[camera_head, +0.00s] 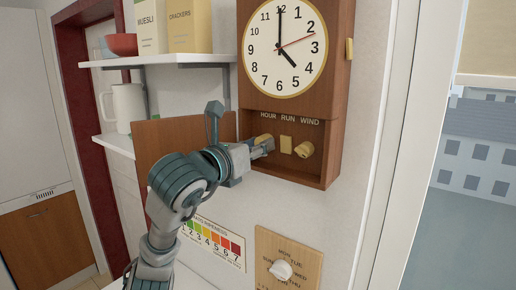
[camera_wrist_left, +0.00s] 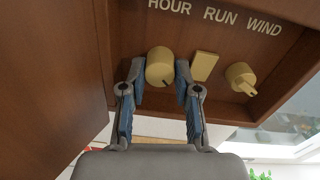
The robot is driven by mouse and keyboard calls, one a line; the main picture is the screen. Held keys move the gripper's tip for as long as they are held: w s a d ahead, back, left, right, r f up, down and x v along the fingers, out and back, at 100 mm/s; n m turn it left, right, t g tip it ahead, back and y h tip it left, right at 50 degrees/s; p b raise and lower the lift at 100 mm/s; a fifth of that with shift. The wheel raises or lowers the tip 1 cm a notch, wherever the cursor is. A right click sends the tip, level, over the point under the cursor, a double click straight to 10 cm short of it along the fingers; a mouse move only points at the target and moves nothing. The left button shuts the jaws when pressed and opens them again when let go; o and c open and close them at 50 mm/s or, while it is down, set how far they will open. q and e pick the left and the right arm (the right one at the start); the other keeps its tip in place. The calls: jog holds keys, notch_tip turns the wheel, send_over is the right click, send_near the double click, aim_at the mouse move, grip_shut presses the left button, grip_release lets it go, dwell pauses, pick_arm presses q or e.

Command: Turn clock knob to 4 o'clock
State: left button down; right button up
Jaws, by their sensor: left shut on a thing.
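The wooden wall clock (camera_head: 285,48) has a white face, and its black hands read about 4 o'clock, with a thin red hand toward 2. Below the face is an open compartment labelled HOUR, RUN and WIND. My left gripper (camera_head: 264,147) reaches into it from the left. In the left wrist view its fingers (camera_wrist_left: 160,88) are shut around the brass HOUR knob (camera_wrist_left: 160,66), one on each side. The HOUR knob is partly covered by the fingers in the head view (camera_head: 264,138). My right gripper is not in view.
The RUN plate (camera_head: 286,144) and the WIND knob (camera_head: 304,150) sit just right of the held knob. The compartment's wooden door (camera_head: 160,140) hangs open at the left. Shelves (camera_head: 165,60) with boxes stand beyond it. A dial board (camera_head: 288,250) is below.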

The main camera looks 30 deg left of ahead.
pick_arm(q)
jog(key=shift+w+f+n, duration=0.1)
jog(key=shift+f+n, duration=0.15)
jog(key=shift+n, duration=0.95)
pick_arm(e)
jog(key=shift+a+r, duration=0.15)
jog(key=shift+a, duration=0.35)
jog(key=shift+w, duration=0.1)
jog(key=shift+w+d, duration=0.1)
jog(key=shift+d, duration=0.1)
pick_arm(q)
jog(key=c, duration=1.1)
grip_release()
jog(key=shift+w+n, duration=0.1)
jog(key=shift+n, duration=0.2)
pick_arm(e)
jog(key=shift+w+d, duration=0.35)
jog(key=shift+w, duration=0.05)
